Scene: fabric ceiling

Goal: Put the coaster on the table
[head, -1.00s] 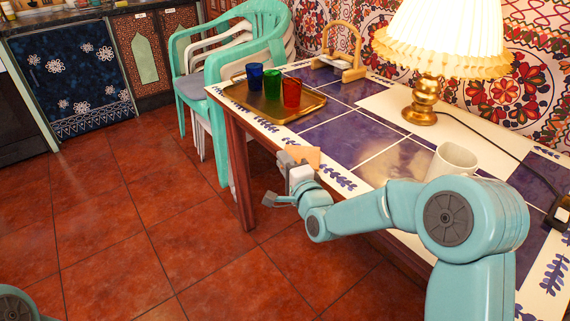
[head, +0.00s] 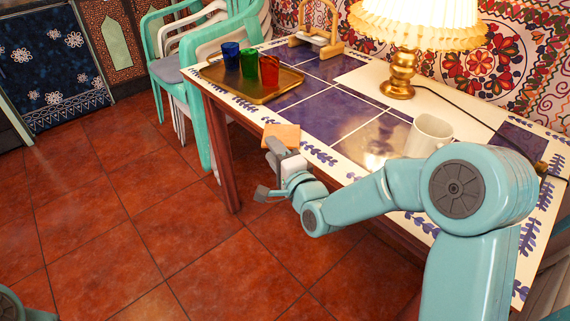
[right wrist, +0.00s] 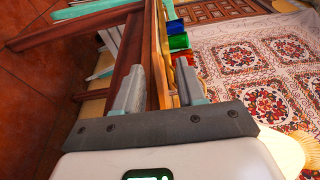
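The coaster (head: 283,134), a flat tan-orange square, appears to lie on the white border at the front edge of the table (head: 322,152). My right gripper (head: 268,170) is just in front of that edge, below the coaster, with its fingers spread. The upper finger is close to the coaster; I cannot tell whether they touch. My left gripper is out of view.
A tray (head: 282,88) with blue, green and red cups stands at the table's far left. A lit lamp (head: 400,75), a white mug (head: 430,133) and a wooden holder (head: 318,38) are also on the table. Stacked chairs (head: 196,108) stand left of it. The tiled middle is clear.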

